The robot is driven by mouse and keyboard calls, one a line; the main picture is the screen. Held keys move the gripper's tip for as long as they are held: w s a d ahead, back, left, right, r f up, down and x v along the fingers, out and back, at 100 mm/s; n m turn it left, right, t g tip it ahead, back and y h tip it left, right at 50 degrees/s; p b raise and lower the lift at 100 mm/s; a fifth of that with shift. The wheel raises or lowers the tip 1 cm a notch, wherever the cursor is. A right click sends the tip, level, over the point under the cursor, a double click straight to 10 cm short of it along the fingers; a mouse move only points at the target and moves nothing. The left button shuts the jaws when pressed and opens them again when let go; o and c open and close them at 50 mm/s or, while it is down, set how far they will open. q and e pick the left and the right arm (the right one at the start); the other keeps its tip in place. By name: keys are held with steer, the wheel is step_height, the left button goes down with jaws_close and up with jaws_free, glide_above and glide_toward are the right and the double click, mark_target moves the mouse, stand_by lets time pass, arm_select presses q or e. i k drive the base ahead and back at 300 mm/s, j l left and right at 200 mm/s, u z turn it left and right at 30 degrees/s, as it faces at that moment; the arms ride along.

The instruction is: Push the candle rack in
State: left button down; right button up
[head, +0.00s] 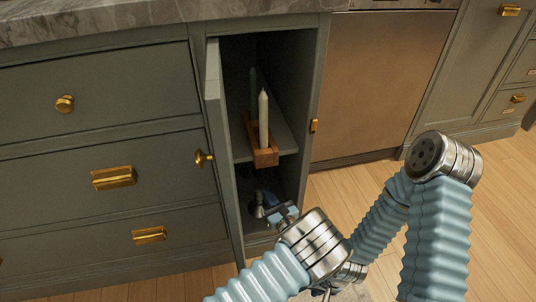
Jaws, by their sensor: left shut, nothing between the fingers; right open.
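The candle rack (265,157) is a brown wooden holder on the middle shelf of the open cabinet, its near end jutting out at the shelf's front edge. A white candle (263,122) stands upright at its near end, and a dim greenish candle (252,88) stands further back. My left gripper (268,210) is shut and empty, below the rack in front of the lower compartment. It appears apart from the rack. My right gripper (328,292) is open at the bottom edge, lower and to the right, mostly hidden behind my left wrist.
The cabinet door (223,150) stands open on the left, its brass knob (203,158) facing outward. The shelf (282,138) has bare room beside the rack. Drawers (80,100) lie left, a bronze-coloured appliance front (375,85) right. Wooden floor (500,200) is clear at right.

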mark_target(264, 157)
steer(key=k+l, duration=0.65)
steer(key=k, duration=0.25)
